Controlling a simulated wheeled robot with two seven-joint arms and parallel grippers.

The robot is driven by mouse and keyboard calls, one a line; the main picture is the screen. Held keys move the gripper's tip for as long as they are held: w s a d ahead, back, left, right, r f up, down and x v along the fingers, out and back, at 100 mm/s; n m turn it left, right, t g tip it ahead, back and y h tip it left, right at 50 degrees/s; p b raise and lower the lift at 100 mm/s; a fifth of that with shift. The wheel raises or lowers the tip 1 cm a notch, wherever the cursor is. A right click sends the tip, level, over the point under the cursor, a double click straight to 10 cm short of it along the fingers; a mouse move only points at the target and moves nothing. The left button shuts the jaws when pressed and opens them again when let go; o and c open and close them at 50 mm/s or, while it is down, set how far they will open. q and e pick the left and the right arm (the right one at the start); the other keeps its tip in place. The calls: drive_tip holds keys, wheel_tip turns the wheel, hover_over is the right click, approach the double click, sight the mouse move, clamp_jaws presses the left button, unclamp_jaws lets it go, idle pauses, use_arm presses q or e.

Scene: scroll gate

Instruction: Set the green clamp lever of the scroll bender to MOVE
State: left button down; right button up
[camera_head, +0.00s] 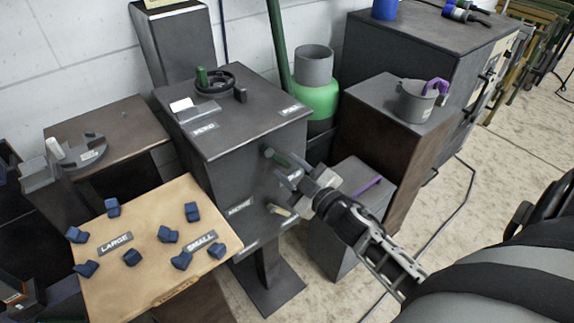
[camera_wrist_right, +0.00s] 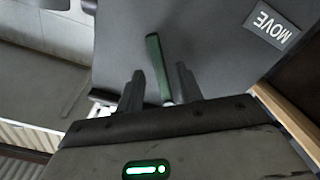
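The scroll bender (camera_head: 222,150) is a dark grey cabinet in the middle of the head view. Its green clamp lever (camera_head: 277,157) sticks out from the front face, and it also shows in the right wrist view (camera_wrist_right: 154,62). My right gripper (camera_head: 305,183) is at this face, beside the lever. In the wrist view its fingers (camera_wrist_right: 161,88) are open, with the lever between them and gaps visible on both sides. The MOVE label (camera_wrist_right: 271,25) is up and to the right of the lever there. My left gripper is not in view.
A wooden board (camera_head: 150,272) with several blue blocks and LARGE and SMALL labels is at the front left. A pale handle (camera_head: 280,211) sits lower on the bender's face. A grey box with a purple handle (camera_head: 368,187) and a pedestal with a grey mug (camera_head: 414,104) stand to the right.

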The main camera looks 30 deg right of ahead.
drive_tip(key=shift+w, duration=0.8)
clamp_jaws()
drive_tip(key=shift+a, duration=0.1)
